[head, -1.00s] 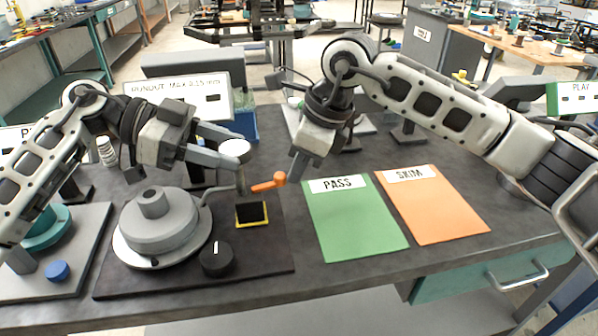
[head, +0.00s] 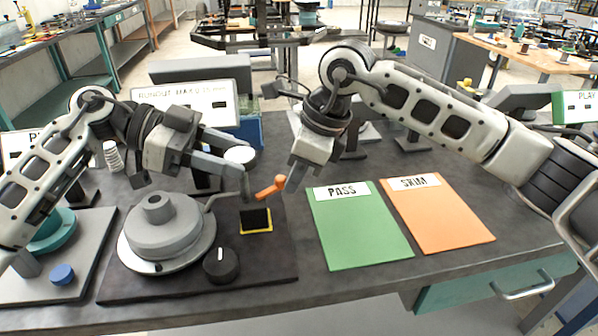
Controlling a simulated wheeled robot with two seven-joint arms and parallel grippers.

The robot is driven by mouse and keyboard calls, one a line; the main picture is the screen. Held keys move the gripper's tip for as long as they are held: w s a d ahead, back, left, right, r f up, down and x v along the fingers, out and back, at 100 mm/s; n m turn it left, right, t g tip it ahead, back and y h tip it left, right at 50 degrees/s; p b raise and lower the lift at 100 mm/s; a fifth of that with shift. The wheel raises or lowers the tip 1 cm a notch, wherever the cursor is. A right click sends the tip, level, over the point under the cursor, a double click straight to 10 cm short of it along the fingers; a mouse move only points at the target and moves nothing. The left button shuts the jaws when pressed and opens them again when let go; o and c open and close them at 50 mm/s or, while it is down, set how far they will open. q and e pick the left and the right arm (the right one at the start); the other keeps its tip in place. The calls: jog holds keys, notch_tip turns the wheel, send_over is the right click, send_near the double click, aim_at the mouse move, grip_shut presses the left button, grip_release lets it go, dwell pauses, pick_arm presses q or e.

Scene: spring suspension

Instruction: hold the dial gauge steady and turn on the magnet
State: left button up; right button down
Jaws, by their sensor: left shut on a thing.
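The dial gauge (head: 239,155) shows as a pale round disc above its dark stand. My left gripper (head: 243,172) reaches it from the left and is shut on it, with the fingers hiding part of the gauge and stem. The magnet base (head: 256,221) is a dark block with a yellow outline on the dark plate. An orange lever with a round knob (head: 272,187) sticks out above the magnet base, tilted up to the right. My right gripper (head: 292,183) points down right beside the knob. Its finger gap is not clear, nor whether it touches the knob.
A grey round turntable (head: 160,234) and a black knob (head: 221,265) share the dark plate (head: 270,282). The green PASS mat (head: 358,232) and orange SKIM mat (head: 438,218) lie empty to the right. A white runout sign (head: 200,100) stands behind my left gripper.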

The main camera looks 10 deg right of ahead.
pick_arm(q)
jog(key=shift+d, duration=0.15)
pick_arm(e)
jog(key=shift+s+a, duration=0.15)
jog(key=shift+a, duration=0.1)
jog(key=d, duration=0.4)
jog(key=shift+s+d+r, duration=0.1)
jog(key=shift+s+d, duration=0.2)
jog(key=shift+s, duration=0.1)
jog(key=w+v, duration=0.1)
jog(key=v, duration=0.8)
jog(key=shift+s+r, duration=0.4)
jog(key=shift+r, duration=0.1)
jog(key=shift+d, duration=0.1)
pick_arm(q)
jog(key=o, duration=1.3)
jog(key=shift+a, duration=0.2)
